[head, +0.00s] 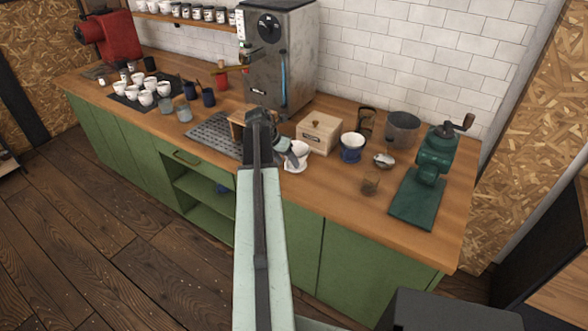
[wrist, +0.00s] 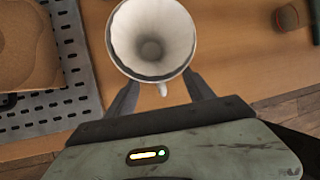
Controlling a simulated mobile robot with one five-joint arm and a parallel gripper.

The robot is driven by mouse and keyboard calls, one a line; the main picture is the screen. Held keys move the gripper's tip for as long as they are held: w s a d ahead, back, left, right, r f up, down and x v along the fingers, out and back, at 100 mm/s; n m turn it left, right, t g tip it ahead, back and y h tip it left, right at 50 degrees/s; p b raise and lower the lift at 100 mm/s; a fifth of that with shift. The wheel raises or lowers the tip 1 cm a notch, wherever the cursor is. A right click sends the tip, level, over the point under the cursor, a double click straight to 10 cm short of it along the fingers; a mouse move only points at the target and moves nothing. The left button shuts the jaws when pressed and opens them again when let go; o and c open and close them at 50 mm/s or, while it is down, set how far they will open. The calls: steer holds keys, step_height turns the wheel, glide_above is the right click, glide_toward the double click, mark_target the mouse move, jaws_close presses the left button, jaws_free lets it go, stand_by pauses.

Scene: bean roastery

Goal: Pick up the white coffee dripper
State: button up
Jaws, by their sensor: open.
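The white coffee dripper (wrist: 150,38) shows in the wrist view at the top centre, seen from above into its cone, with a small handle on the near side. In the head view the dripper (head: 297,158) sits on the wooden counter at the front, partly hidden by my arm. My gripper (wrist: 162,92) is open, with one finger on each side of the dripper's near rim and handle. I cannot tell whether the fingers touch it. In the head view my gripper (head: 285,146) is just above and beside the dripper.
A perforated grey tray (head: 212,133) lies left of the dripper. A wooden box (head: 319,133), a blue cup with white inside (head: 352,147), and a green grinder (head: 430,165) stand to the right. A large grey machine (head: 277,60) stands behind.

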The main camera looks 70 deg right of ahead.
steer(key=c, duration=1.3)
jaws_close()
steer(key=shift+s, duration=0.1)
